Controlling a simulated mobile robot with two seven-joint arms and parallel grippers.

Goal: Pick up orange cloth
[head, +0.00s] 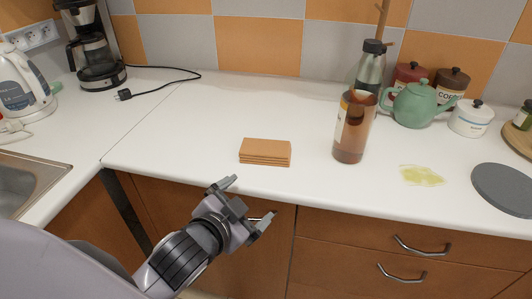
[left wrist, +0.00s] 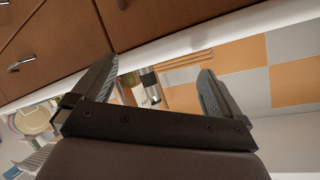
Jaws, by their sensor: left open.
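The orange cloth (head: 265,150) lies folded in a flat, layered stack on the white counter, near its front edge. In the left wrist view the cloth (left wrist: 187,59) shows edge-on as thin stacked layers, between the fingers' directions and beyond the tips. My left gripper (head: 249,203) is open and empty. It is in front of the counter's front edge, below and nearer than the cloth, and not touching it. Its two fingers also show in the left wrist view (left wrist: 160,66), spread wide. My right gripper is in neither view.
A brown translucent container (head: 352,128) stands right of the cloth, with a dark-capped bottle (head: 371,68) behind it. A green teapot (head: 411,103), a yellowish patch (head: 421,175) and a grey round board (head: 503,188) are farther right. The counter left of the cloth is clear. Drawer handles (head: 421,246) stick out below.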

